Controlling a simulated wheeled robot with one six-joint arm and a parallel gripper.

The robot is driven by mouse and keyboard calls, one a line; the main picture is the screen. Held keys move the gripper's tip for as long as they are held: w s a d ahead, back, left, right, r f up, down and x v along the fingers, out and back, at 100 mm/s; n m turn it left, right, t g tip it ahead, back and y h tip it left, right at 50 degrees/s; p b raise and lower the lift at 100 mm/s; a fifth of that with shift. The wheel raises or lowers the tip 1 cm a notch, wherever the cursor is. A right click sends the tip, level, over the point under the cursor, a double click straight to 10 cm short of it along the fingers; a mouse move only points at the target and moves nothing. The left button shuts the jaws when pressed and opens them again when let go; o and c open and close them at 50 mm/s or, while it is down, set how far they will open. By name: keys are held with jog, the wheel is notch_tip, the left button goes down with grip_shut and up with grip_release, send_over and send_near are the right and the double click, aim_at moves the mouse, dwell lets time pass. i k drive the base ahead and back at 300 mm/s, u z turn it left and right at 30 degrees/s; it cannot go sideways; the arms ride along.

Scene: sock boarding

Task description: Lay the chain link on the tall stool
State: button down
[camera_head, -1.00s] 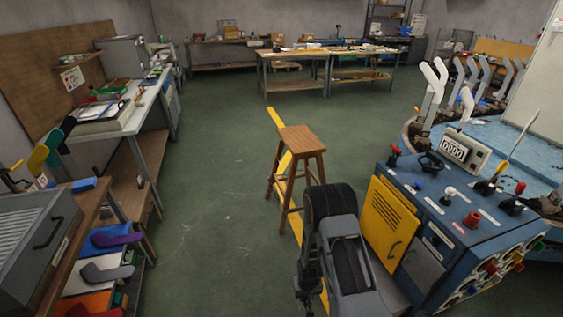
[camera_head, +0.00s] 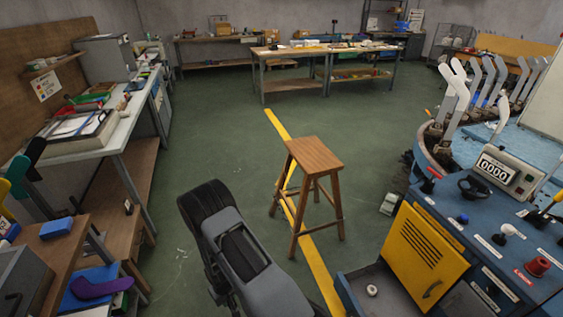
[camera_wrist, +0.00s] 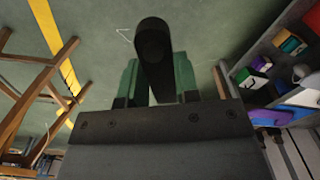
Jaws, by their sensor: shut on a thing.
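The tall stool (camera_head: 315,155), wooden with a square seat and splayed legs, stands upright on the green floor, right of my arm in the head view. Its legs and rungs show at the left of the wrist view (camera_wrist: 28,59). My gripper (camera_wrist: 156,78) is shut on the chain link (camera_wrist: 153,45), a dark rounded elongated piece sticking out between the fingers. The link is held over open floor, apart from the stool. In the head view my arm hides the gripper and the link. The link's far end and any hole in it are too dark to tell.
A blue machine console (camera_head: 480,250) with a yellow door (camera_head: 425,248) stands right of the stool. Benches (camera_head: 90,145) line the left side, with a purple sock shape (camera_head: 100,287) on a lower shelf. Floor behind the stool is free.

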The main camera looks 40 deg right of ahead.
aim_at(315, 156)
jog(key=z, duration=0.2)
jog(key=i, duration=1)
jog(key=z, duration=0.6)
